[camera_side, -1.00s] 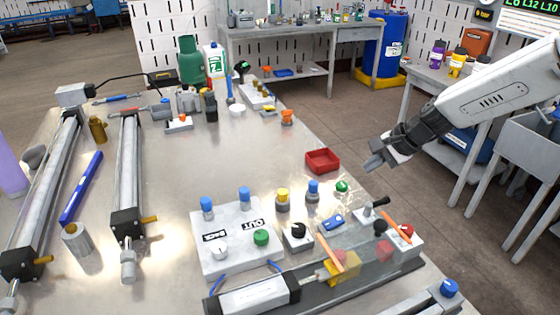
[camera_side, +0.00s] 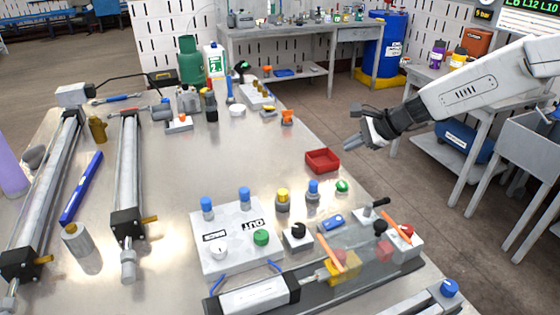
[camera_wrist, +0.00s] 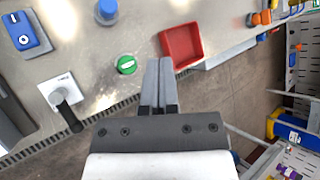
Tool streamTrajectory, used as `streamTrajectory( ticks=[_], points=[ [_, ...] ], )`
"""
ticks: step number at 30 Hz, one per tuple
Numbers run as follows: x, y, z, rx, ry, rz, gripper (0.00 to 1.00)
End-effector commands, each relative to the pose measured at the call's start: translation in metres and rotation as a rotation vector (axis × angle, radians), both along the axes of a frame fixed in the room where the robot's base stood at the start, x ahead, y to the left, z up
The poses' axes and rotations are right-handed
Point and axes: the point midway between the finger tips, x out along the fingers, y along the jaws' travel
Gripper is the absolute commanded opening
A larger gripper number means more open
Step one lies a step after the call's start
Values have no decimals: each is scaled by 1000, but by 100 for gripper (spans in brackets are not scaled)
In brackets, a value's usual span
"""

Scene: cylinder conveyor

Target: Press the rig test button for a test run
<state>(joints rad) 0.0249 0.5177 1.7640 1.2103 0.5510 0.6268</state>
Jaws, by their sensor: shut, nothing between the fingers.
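My gripper (camera_side: 352,142) is shut and empty, held in the air beyond the right edge of the table. In the wrist view its fingertips (camera_wrist: 157,64) are together. A green round button or knob (camera_side: 342,186) is on the table near that edge, and it shows left of the fingertips in the wrist view (camera_wrist: 127,64). A white control box (camera_side: 237,220) bears "BACK" and "OUT" labels, a green button (camera_side: 261,237), a white knob (camera_side: 219,253) and two blue-topped parts. I see no label naming the rig test button. Nothing touches my gripper.
A red tray (camera_side: 323,162) lies close to my gripper, also in the wrist view (camera_wrist: 181,45). A lever box (camera_wrist: 60,97), a blue box (camera_side: 331,222) and a cylinder rig (camera_side: 252,295) stand near the front. Long cylinders (camera_side: 128,170) lie left. The table's middle is clear.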

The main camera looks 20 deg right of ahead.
Motion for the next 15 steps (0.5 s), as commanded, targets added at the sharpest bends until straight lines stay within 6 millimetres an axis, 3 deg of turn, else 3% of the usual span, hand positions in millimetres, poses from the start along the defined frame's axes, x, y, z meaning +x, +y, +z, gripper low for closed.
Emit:
streamTrajectory(
  ticks=[15],
  points=[
    [-1,0,-39,0,4,-2,0]
  ],
)
